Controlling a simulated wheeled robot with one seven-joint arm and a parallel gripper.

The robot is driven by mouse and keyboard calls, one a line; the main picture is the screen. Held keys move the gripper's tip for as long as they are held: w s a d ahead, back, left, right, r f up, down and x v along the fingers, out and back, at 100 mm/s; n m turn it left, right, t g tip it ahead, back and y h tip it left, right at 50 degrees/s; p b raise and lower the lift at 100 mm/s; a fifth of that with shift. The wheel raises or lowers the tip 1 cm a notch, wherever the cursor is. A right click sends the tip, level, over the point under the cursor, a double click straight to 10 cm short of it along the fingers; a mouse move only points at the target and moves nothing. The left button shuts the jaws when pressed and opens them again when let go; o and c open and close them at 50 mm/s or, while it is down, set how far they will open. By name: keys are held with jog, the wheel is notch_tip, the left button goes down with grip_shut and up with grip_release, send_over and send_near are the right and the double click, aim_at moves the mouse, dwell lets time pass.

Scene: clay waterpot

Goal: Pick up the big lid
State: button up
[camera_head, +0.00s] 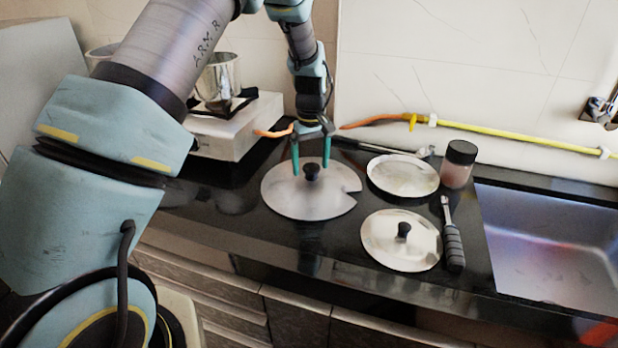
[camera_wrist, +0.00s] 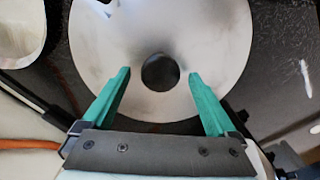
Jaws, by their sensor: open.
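The big lid (camera_head: 300,203) is a round metal disc with a notch at its right edge and a black knob (camera_head: 312,171) in the middle. It lies flat on the dark counter. My gripper (camera_head: 311,172) points down over it, its two green fingers on either side of the knob in the picture. In the wrist view the gripper (camera_wrist: 158,88) is open, and the round dark knob (camera_wrist: 160,72) shows between and slightly beyond the fingertips. The lid (camera_wrist: 210,40) fills much of that view. I cannot tell how far the fingertips are above the lid.
A smaller lid (camera_head: 390,245) with a black knob, a plate-like disc (camera_head: 402,176), a jar (camera_head: 459,164) and a black-handled tool (camera_head: 453,240) lie to the right. The sink (camera_head: 550,240) is beyond them. A white stove (camera_head: 235,125) with a metal pot (camera_head: 218,78) stands behind left.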

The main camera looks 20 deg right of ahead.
jog(key=shift+f, duration=0.8)
jog(key=shift+c, duration=0.2)
grip_shut()
